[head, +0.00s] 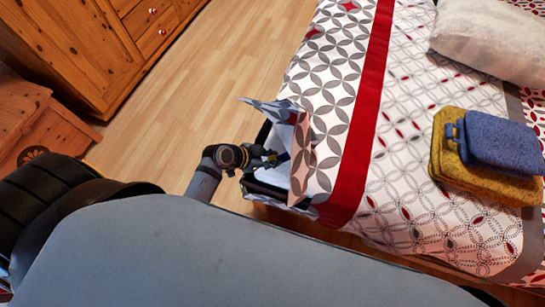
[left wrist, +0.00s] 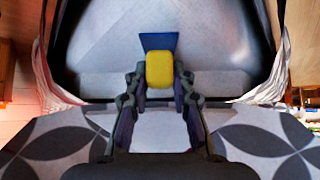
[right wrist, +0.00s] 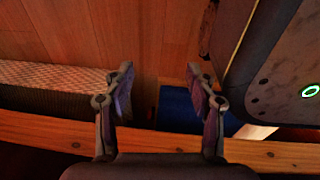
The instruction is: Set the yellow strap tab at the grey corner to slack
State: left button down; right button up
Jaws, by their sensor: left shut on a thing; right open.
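The yellow strap tab (left wrist: 159,70) shows in the left wrist view, just below a dark blue patch (left wrist: 158,41) on a pale grey-white surface. My left gripper (left wrist: 159,88) has its fingers on both sides of the tab and is shut on it. In the head view my left gripper (head: 270,157) is at the bed's near left corner, where pale fabric flaps (head: 301,150) stand up around it; the tab is too small to make out there. My right gripper (right wrist: 159,88) is open and empty in its own wrist view, and does not show in the head view.
The bed (head: 400,200) fills the right side, with folded blue (head: 500,142) and mustard (head: 450,165) pieces and a pillow (head: 490,38) on it. A wooden dresser (head: 85,45) and chest (head: 35,125) stand left. Wooden floor (head: 220,70) lies clear between.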

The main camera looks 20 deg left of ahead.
pick_arm(q)
jog(key=shift+w+d+r, duration=0.1)
jog(key=shift+w+d, duration=0.15)
jog(key=shift+w+d+p, duration=0.35)
jog(key=shift+w+d, duration=0.35)
jog(key=shift+d, duration=0.1)
jog(key=c, duration=1.6)
grip_release()
jog(key=o, duration=0.5)
pick_arm(e)
jog(key=shift+s, duration=0.3)
jog(key=shift+s, duration=0.1)
